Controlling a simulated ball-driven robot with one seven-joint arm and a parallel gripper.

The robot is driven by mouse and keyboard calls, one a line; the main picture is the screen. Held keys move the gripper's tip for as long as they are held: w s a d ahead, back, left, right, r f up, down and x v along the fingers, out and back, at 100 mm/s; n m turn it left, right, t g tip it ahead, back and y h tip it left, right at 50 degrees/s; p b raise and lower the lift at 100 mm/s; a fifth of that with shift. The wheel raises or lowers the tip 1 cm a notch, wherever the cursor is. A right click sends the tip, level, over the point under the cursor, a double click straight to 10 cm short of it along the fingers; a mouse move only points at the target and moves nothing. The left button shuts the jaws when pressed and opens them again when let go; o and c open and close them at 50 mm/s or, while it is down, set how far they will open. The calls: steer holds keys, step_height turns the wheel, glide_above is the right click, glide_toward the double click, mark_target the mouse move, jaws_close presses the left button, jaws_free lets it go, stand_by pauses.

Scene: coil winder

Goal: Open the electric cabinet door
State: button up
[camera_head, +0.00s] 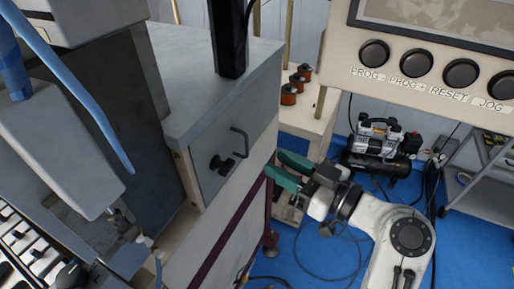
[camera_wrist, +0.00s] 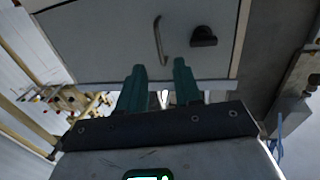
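The electric cabinet door (camera_head: 213,187) is a grey panel on the front of the cabinet. It looks closed, its face flush with the cabinet. A thin bent handle (camera_head: 243,142) and a black knob (camera_head: 222,164) stand out from it. My gripper (camera_head: 274,163) has green fingers and is just to the right of the door, apart from the handle. In the wrist view the door (camera_wrist: 110,40) is ahead of the fingers, with the handle (camera_wrist: 159,40) nearly in line with the gap and the knob (camera_wrist: 203,37) to its right. My gripper (camera_wrist: 159,67) is open and empty.
A black post (camera_head: 228,38) stands on the cabinet top. A button panel (camera_head: 425,75) overhangs at upper right. An air compressor (camera_head: 382,145) stands on the blue floor, and a wooden bench (camera_head: 310,118) with orange spools is behind my gripper. A grey cart (camera_head: 490,180) is at right.

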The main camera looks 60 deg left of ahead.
steer(key=p+x, duration=0.1)
steer(key=x, duration=0.5)
steer(key=shift+a, duration=0.4)
steer(key=shift+c, duration=0.3)
jaws_close()
stand_by(0.7)
